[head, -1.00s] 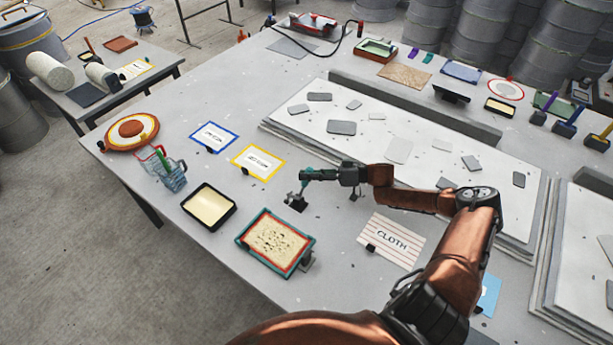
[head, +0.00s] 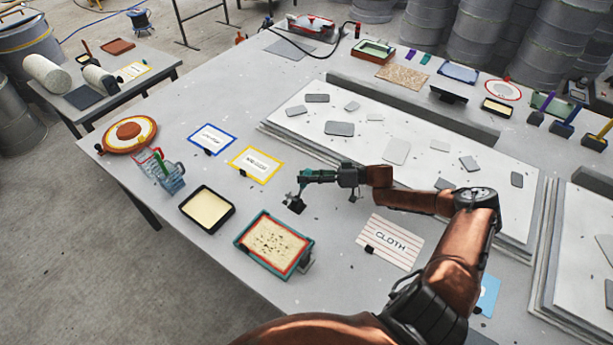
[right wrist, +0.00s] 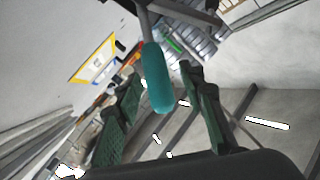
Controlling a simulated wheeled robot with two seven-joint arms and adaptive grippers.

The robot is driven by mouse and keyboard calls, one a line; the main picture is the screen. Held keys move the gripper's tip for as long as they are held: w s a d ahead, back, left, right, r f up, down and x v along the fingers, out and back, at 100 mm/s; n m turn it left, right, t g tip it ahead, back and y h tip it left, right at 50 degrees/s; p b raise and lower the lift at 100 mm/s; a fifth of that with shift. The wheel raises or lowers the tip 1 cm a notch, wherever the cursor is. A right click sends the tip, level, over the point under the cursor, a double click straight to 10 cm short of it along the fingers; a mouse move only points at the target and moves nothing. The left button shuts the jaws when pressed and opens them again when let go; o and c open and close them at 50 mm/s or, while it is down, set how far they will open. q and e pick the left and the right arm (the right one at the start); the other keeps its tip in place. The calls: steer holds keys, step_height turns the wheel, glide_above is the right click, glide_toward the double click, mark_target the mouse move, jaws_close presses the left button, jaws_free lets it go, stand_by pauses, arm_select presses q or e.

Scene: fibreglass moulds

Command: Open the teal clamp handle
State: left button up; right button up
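The teal clamp handle (right wrist: 157,78) hangs down in the right wrist view, between the two green ribbed fingers of my right gripper (right wrist: 162,86). The fingers stand apart, with a visible gap on each side of the handle. In the head view my right gripper (head: 305,177) is at the dark metal clamp (head: 295,204) near the middle of the table. The handle is small there and hard to tell from the fingers. The clamp's metal arm shows at the top of the right wrist view. My left gripper is not in view.
A red-and-teal framed tray (head: 238,243) and a black tray of cream material (head: 188,212) lie to the clamp's left and front. A yellow-edged card (head: 240,157) lies behind left, and a CLOTH card (head: 390,241) to the right. A large slab (head: 290,118) lies behind.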

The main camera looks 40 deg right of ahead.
steer(key=v, duration=1.2)
steer(key=shift+c, duration=0.3)
